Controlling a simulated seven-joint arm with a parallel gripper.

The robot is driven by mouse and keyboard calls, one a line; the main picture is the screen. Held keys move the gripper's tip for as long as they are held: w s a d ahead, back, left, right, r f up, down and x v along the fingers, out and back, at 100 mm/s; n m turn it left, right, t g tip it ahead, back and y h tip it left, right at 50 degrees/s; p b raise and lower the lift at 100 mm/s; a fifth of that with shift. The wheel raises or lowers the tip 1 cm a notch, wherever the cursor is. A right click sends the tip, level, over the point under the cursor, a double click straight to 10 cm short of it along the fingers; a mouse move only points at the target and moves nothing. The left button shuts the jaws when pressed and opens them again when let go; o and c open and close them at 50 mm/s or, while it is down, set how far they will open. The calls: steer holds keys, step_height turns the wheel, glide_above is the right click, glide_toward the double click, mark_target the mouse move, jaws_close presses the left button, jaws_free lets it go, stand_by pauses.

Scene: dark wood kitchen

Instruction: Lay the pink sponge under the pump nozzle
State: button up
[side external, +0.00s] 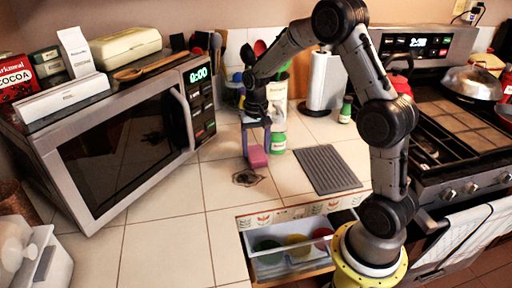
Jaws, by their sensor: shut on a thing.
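The pink sponge (257,157) is in the side external view, low over the tiled counter left of centre. My gripper (257,148) points down and is shut on the sponge, with fingers at its sides. I cannot tell whether the sponge touches the counter. A green and white bottle (278,143) stands just right of the sponge. Its top is partly hidden near my gripper, and I cannot make out a pump nozzle clearly.
A dark round patch (248,178) lies on the counter in front of the sponge. A grey ribbed mat (326,169) lies to the right. The microwave (125,150) stands left, utensil holders behind. An open drawer (290,250) is at the front. Tiles at front left are clear.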

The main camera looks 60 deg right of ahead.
steer(key=shift+f, duration=0.2)
steer(key=o, duration=1)
steer(key=shift+o, duration=0.2)
